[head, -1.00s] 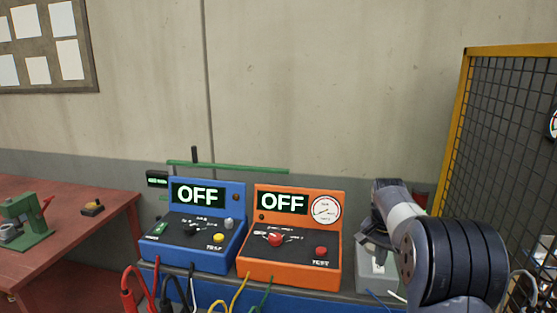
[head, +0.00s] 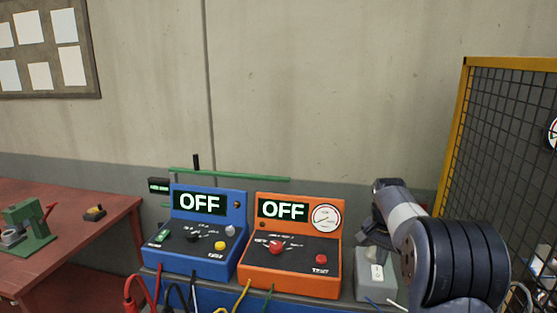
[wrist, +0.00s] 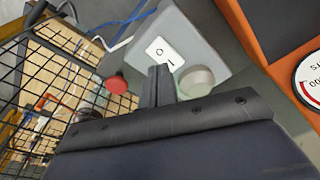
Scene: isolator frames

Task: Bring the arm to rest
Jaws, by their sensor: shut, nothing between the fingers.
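My arm shows at the right of the head view, folded in front of the bench's right end. My gripper (wrist: 160,84) shows in the wrist view with its fingers together and nothing held. Its fingertips overlap the lower edge of a grey box (wrist: 190,45) with a white rocker switch (wrist: 164,52); I cannot tell whether they touch it. The same grey box (head: 376,275) stands right of the orange tester in the head view, partly hidden by my arm.
A blue tester (head: 197,262) and an orange tester (head: 290,281) stand on the bench, both displays reading OFF. Cables hang at the bench front. A yellow-framed mesh fence (head: 510,120) is close on the right. A red table (head: 100,220) is at left.

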